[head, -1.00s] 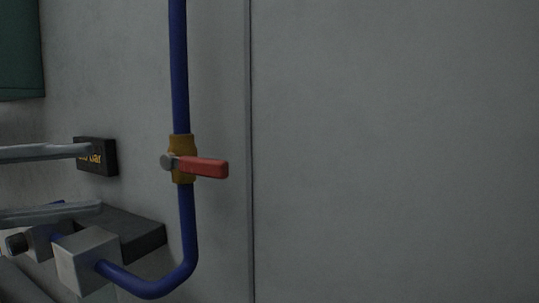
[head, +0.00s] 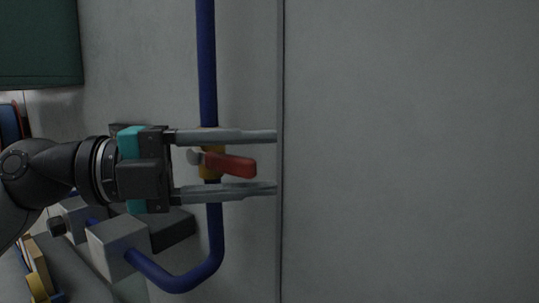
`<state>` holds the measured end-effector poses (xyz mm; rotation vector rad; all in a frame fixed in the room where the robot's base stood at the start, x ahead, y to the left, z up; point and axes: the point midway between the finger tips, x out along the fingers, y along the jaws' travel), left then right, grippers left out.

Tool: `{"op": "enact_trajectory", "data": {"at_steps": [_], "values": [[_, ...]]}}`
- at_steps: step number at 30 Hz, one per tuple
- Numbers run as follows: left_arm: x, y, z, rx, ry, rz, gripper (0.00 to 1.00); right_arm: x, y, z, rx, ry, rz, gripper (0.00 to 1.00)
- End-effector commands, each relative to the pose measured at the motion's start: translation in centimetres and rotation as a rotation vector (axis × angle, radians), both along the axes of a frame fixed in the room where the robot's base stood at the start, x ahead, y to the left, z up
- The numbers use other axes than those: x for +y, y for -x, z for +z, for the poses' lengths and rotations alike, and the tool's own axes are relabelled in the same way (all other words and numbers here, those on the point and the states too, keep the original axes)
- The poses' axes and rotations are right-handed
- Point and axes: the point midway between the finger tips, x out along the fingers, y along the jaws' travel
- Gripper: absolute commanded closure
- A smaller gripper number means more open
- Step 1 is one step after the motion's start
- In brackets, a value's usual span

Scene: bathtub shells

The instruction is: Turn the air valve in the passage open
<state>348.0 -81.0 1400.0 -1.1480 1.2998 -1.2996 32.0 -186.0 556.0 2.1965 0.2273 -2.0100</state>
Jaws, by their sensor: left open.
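The air valve has a red lever (head: 232,164) and a brass-yellow body (head: 210,172) on a vertical blue pipe (head: 207,70) against the grey wall. The lever points right, across the pipe, its free end tilted slightly down. My left gripper (head: 276,163) comes in from the left, open. One finger is above the lever and one below it, with a visible gap on both sides. The fingertips reach past the lever's free end in the picture. The upper finger hides the top of the valve body. My right gripper is not in view.
The blue pipe bends at the bottom to a grey block (head: 118,247) beside a dark box (head: 174,232). A vertical wall seam (head: 280,80) runs close to the fingertips. A dark green panel (head: 38,45) is at upper left. The wall to the right is bare.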

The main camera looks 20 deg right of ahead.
Motion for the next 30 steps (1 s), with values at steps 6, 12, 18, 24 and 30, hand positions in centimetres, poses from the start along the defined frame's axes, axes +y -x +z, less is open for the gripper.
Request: {"op": "enact_trajectory", "data": {"at_steps": [6, 12, 18, 24, 30], "values": [[-2.0, 0.2, 0.0, 0.0, 0.001, 0.001, 0.45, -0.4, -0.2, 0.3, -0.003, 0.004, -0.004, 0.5], [-2.2, 0.3, 0.0, 0.0, 0.001, 0.001, 0.45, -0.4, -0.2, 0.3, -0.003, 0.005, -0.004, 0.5], [-2.2, 0.2, 0.0, 0.0, 0.0, 0.001, 0.55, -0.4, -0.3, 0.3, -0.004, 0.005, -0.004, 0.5], [-2.2, 0.2, 0.0, 0.0, 0.0, 0.001, 0.78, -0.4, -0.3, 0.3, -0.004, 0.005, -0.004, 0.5], [-2.2, 0.2, 0.0, 0.0, 0.0, 0.001, 1.0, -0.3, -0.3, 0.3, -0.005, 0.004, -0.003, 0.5]]}}
